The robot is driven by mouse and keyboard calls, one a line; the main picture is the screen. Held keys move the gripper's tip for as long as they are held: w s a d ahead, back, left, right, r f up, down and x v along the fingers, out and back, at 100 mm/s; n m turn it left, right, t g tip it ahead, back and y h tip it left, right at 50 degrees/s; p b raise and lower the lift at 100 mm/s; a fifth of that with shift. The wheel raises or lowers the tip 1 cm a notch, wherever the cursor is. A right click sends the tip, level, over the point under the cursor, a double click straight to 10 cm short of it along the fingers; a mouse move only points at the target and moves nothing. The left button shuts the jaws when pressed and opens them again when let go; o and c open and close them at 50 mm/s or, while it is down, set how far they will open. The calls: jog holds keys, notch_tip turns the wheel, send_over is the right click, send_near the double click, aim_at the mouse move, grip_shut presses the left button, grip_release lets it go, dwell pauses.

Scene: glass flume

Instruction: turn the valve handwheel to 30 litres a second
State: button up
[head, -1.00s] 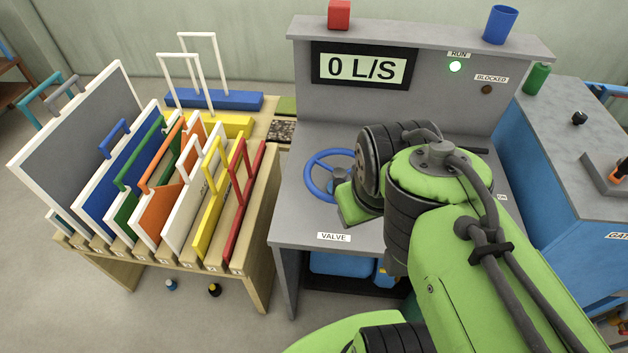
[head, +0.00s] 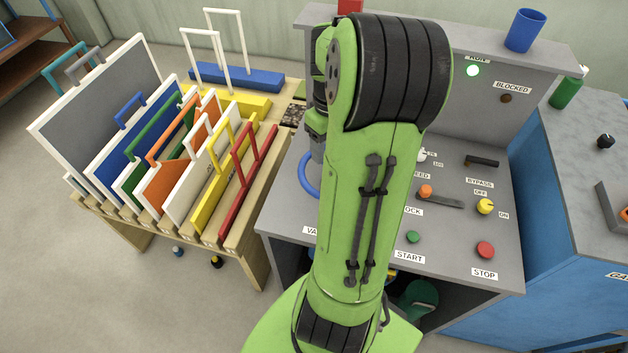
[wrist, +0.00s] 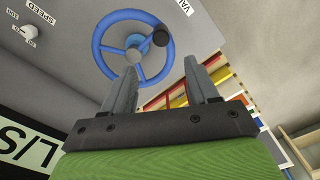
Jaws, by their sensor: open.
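The blue valve handwheel (wrist: 99,49) lies on the grey console top, with a grey hub and a dark round knob (wrist: 160,38) on its rim. In the head view only the left part of its rim (head: 305,176) shows; my arm hides the rest. My gripper (wrist: 172,78) is open and empty in the wrist view, its two grey fingers pointing toward the handwheel and apart from it. The flow display (wrist: 27,150) shows only in part in the wrist view, with the letters L/S; my arm covers it in the head view, so its number cannot be read.
The console (head: 470,240) also bears a green START button (head: 413,237), a red STOP button (head: 486,249), a yellow bypass knob (head: 486,206) and an orange-tipped lever (head: 426,191). A rack of coloured panels (head: 240,262) stands at left.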

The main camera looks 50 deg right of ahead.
notch_tip(320, 180, down, 15)
jog(key=shift+a+f+b, duration=0.1)
jog(key=shift+b, duration=0.9)
jog(key=shift+s, duration=0.1)
grip_shut()
